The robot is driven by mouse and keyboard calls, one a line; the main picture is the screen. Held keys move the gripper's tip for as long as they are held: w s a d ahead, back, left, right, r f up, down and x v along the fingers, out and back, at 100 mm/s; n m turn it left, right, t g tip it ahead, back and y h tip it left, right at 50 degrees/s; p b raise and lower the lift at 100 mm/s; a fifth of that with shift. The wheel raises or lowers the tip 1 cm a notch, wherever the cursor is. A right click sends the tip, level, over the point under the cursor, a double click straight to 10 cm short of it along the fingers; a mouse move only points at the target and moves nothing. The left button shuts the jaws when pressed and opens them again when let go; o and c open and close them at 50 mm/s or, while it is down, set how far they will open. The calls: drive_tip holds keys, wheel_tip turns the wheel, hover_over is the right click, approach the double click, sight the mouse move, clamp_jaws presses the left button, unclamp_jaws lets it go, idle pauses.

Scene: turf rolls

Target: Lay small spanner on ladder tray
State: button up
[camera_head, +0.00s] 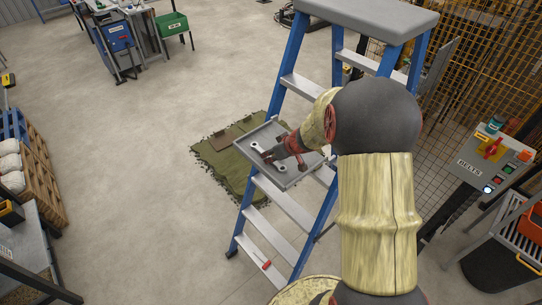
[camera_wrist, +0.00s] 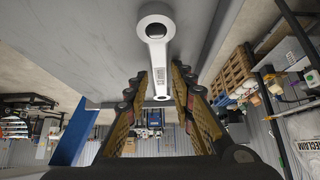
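The small spanner (camera_wrist: 155,30) is a pale metal tool with a ring end. In the wrist view it runs from the top centre down between my fingertips. In the head view its ring end (camera_head: 254,146) shows at the left of the grey ladder tray (camera_head: 270,130), and my gripper covers its middle. My gripper (camera_wrist: 160,85) is over the tray, with one finger on each side of the shaft. A narrow gap seems to show beside the shaft, so the fingers look open. I cannot tell whether the spanner rests fully on the tray.
The blue stepladder (camera_head: 290,65) stands over a green mat (camera_head: 225,160). A red-handled object (camera_head: 266,265) lies on a lower step. A control panel marked BELTS (camera_head: 485,160) is at the right. Open floor lies to the left.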

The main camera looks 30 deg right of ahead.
drive_tip(key=o, duration=0.3)
drive_tip(key=shift+s+a+f, duration=0.1)
drive_tip(key=shift+f, duration=0.3)
drive_tip(key=shift+r+p, duration=0.5)
drive_tip(key=shift+p, duration=0.25)
drive_tip(key=b+v, duration=0.2)
drive_tip(key=v, duration=1)
drive_tip(key=s+a+r+g+y, duration=0.1)
drive_tip(key=s+a+r, duration=0.2)
drive_tip(key=a+r, duration=0.35)
drive_tip(key=s+a+r+g, duration=0.1)
drive_tip(key=s+a+r, duration=0.25)
drive_tip(key=a, duration=0.65)
drive_tip(key=s+a+r, duration=0.1)
drive_tip(key=s, duration=0.3)
drive_tip(key=s+a+r+m+h, duration=0.1)
drive_tip(key=s+a, duration=0.1)
drive_tip(key=s, duration=0.3)
drive_tip(key=s+a+r+h, duration=0.1)
drive_tip(key=s+a, duration=0.1)
drive_tip(key=s, duration=0.3)
drive_tip(key=shift+r+m, duration=0.25)
drive_tip(key=shift+m, duration=0.05)
